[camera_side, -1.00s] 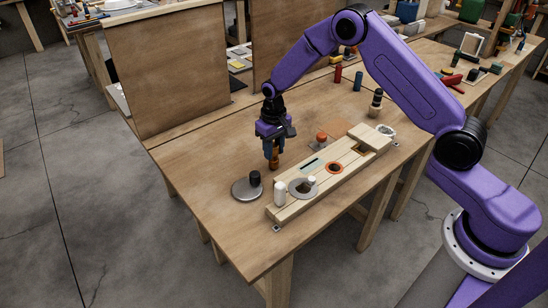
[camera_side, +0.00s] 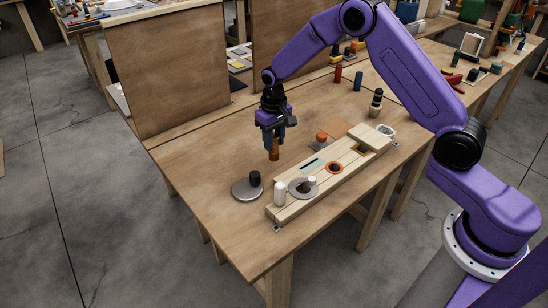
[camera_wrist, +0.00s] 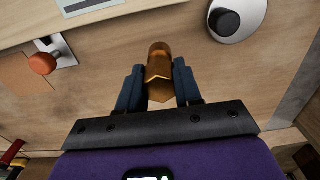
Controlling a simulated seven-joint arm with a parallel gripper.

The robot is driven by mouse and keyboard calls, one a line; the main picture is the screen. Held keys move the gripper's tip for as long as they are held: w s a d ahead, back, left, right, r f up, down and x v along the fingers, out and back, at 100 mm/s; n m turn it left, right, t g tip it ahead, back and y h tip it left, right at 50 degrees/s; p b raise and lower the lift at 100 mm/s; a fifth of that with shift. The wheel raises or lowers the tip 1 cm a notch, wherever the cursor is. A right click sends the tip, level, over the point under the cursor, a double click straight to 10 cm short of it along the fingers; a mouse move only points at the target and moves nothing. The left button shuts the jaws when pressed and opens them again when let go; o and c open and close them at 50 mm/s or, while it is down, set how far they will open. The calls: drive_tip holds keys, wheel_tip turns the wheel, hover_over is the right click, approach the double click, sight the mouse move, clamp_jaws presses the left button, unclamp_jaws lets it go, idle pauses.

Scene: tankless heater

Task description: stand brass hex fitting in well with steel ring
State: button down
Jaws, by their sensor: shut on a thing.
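My gripper (camera_side: 273,140) is shut on the brass hex fitting (camera_side: 274,155) and holds it upright, a little above the bare table. In the wrist view the fitting (camera_wrist: 159,75) sits between the two dark fingers of my gripper (camera_wrist: 158,88). The well with the steel ring (camera_side: 295,190) is in the near end of the pale wooden block (camera_side: 284,211), right of and nearer the camera than the fitting. The fitting is apart from the block. A white peg stands by the ring and hides part of the well.
A steel disc with a black knob (camera_side: 247,188) stands left of the block. A white cylinder (camera_side: 280,193) rises at the block's near end. An orange-ringed well (camera_side: 334,168) is farther along it. An orange knob (camera_side: 321,137) stands behind. The table left of my gripper is clear.

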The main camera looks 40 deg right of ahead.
drive_tip(key=shift+r, duration=1.3)
drive_tip(key=shift+s+r, duration=0.2)
drive_tip(key=shift+s, duration=0.05)
drive_tip(key=s+r, duration=0.2)
drive_tip(key=s, duration=0.4)
drive_tip(key=s+a+r, duration=0.1)
drive_tip(key=s+r, duration=0.2)
drive_tip(key=s, duration=0.4)
drive_tip(key=shift+s, duration=0.25)
drive_tip(key=shift+f, duration=2.55)
drive_tip(key=shift+f, duration=0.15)
drive_tip(key=shift+f, duration=1.45)
